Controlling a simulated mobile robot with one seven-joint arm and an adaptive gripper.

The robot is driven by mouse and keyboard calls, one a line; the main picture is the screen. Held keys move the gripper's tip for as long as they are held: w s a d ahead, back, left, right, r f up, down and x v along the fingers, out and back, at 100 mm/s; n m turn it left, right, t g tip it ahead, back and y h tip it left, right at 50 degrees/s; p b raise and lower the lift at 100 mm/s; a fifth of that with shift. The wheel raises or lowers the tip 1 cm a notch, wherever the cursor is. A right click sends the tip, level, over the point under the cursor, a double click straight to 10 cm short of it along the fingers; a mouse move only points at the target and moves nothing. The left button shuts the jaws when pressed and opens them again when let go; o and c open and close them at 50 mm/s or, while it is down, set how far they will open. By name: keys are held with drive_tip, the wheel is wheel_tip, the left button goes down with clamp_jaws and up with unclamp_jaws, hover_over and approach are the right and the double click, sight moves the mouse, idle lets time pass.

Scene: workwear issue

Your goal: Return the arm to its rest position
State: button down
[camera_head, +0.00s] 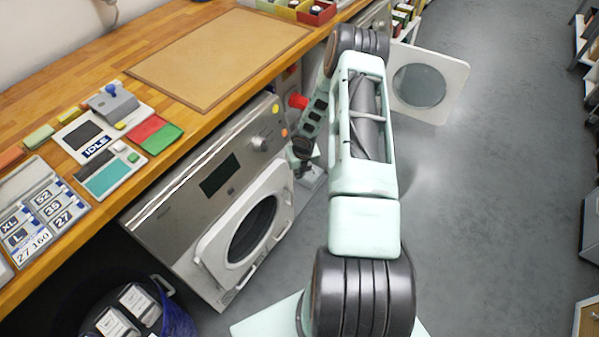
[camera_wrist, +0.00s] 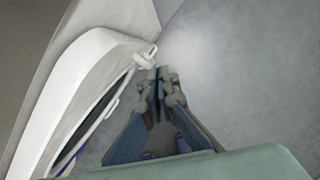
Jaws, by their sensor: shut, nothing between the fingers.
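My gripper (camera_wrist: 158,74) is shut and empty in the wrist view, with its two fingertips together above the grey floor. It is close to the white rim of a washing machine door (camera_wrist: 62,88), just right of a small white latch piece (camera_wrist: 145,58). I cannot tell whether it touches the latch piece. In the head view my arm reaches forward, bends at the elbow and comes back down, with its wrist end beside the near washing machine (camera_head: 205,190). The fingers are mostly hidden there. The near machine's round door (camera_head: 243,228) stands slightly off the front panel.
A wooden counter (camera_head: 60,235) above the machines holds a brown mat (camera_head: 218,52), coloured pads and size cards (camera_head: 40,212). Another door (camera_head: 430,84) stands wide open beyond my arm. A dark blue basket (camera_head: 178,318) is at bottom left.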

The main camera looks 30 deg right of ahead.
drive_tip(key=d+p+v, duration=0.1)
drive_tip(key=v, duration=0.8)
drive_tip(key=shift+d+r, duration=0.25)
drive_tip(key=shift+d, duration=0.1)
